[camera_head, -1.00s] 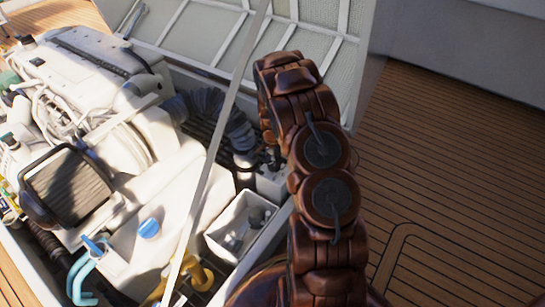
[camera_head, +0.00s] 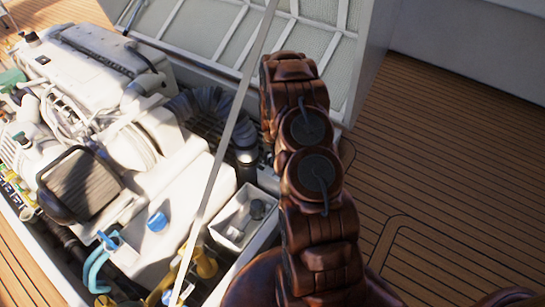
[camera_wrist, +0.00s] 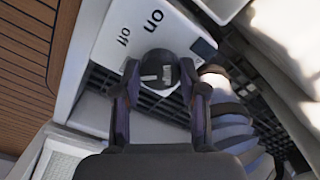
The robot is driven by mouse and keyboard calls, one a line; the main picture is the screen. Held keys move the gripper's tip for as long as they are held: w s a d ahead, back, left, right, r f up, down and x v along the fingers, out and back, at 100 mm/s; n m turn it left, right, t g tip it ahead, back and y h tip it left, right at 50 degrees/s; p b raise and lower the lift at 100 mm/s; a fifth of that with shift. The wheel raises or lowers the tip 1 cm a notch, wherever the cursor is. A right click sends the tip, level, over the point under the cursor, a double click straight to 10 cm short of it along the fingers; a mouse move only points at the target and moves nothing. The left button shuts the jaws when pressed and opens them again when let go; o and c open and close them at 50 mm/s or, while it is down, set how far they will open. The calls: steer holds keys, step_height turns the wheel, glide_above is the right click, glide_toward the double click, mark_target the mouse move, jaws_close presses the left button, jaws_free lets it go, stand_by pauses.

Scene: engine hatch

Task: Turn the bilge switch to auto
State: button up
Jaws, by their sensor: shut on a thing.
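The bilge switch is a round black knob (camera_wrist: 158,66) with a white mark, on a white panel (camera_wrist: 105,45) in the wrist view. The panel carries the words "on" and "off" above the knob; I cannot read an "auto" label. My gripper (camera_wrist: 160,78) has one finger on each side of the knob and is shut on it. I cannot tell for sure which word the mark points to. In the head view my arm hides the gripper and the switch.
A white engine (camera_head: 100,80) fills the hatch at the left. A ribbed dark hose (camera_head: 205,105) and an open white box (camera_head: 240,222) lie left of my arm. A thin grey strut (camera_head: 228,140) crosses the hatch. Wooden deck (camera_head: 440,150) is clear at the right.

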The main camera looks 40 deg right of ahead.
steer(key=shift+s+n, duration=0.15)
steer(key=shift+n, duration=0.45)
steer(key=shift+f, duration=0.1)
steer(key=o, duration=1.2)
steer(key=shift+c, duration=0.2)
steer(key=shift+r, duration=0.2)
step_height(320, 180, up, 12)
steer(key=shift+f, duration=0.15)
